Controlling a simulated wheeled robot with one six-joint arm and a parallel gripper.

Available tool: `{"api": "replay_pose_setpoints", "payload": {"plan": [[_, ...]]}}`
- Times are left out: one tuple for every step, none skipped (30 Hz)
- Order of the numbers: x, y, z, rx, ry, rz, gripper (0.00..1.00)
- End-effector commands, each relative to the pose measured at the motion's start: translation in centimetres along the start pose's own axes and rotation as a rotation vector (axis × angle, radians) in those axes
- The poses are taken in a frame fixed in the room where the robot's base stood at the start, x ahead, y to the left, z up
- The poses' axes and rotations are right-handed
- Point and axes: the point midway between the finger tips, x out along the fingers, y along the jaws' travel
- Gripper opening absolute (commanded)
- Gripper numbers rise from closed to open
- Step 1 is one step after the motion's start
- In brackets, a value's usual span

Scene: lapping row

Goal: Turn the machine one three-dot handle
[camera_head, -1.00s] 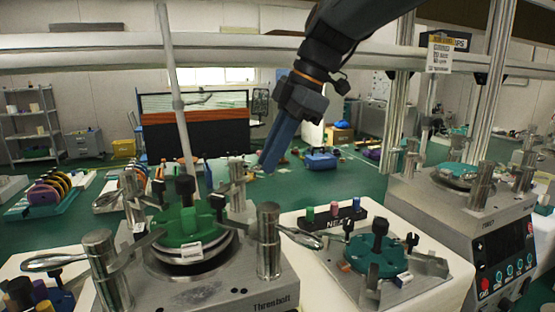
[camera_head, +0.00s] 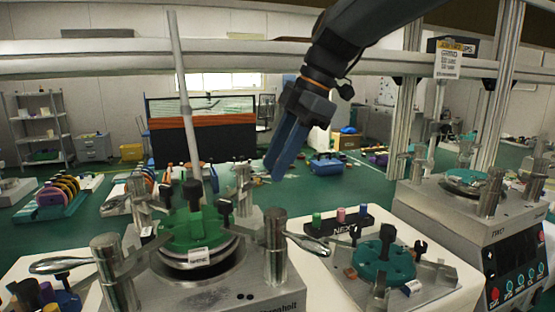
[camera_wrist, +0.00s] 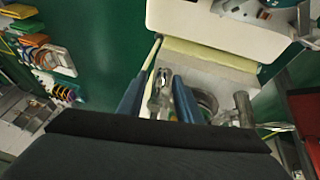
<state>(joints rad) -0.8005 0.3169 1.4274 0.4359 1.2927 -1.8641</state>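The near-left machine (camera_head: 235,292) has a grey top with a green round plate (camera_head: 192,232) and upright metal posts. One silver lever handle (camera_head: 60,264) sticks out to its left, and another (camera_head: 308,243) sticks out to its right. I cannot make out three dots on either handle. My gripper (camera_head: 276,172), with two blue fingers, hangs in the air above and behind the machine's right part, apart from both handles. In the wrist view, my gripper (camera_wrist: 158,98) has its fingers spread, with a silver lever (camera_wrist: 158,92) seen in the gap, below them. No contact shows.
A teal round plate (camera_head: 382,262) sits on a fixture to the right. Another machine (camera_head: 480,235) with a control panel stands at far right. A tall pale rod (camera_head: 183,100) rises behind the green plate, left of my gripper. A horizontal rail (camera_head: 230,57) crosses behind my arm.

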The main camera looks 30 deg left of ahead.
Motion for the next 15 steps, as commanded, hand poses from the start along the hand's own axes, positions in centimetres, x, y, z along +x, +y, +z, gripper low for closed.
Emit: {"api": "replay_pose_setpoints", "payload": {"plan": [[0.0,0.0,0.0,0.0,0.0,0.0,0.32],[-0.1,0.0,0.0,0.0,0.0,0.0,0.32],[-0.3,0.0,0.0,0.0,0.0,0.001,0.32],[-0.5,0.0,0.0,0.0,0.0,0.001,0.32],[-0.8,0.1,0.0,0.0,0.0,0.002,0.32],[-1.3,0.1,0.0,0.0,-0.001,0.003,0.32],[-1.7,0.1,0.1,0.0,0.0,0.003,0.32],[-2.2,0.1,0.1,0.0,-0.001,0.003,0.32],[-3.0,0.1,0.1,0.001,-0.001,0.004,0.32],[-3.5,0.1,0.1,0.001,-0.001,0.003,0.32],[-4.0,0.1,0.1,0.001,-0.001,0.004,0.32],[-4.6,0.1,0.0,0.0,-0.001,0.004,0.32],[-5.1,0.1,0.0,0.0,-0.001,0.003,0.32],[-5.5,0.1,0.0,0.0,-0.001,0.004,0.32],[-6.1,0.1,0.0,0.0,0.0,0.002,0.32]]}}
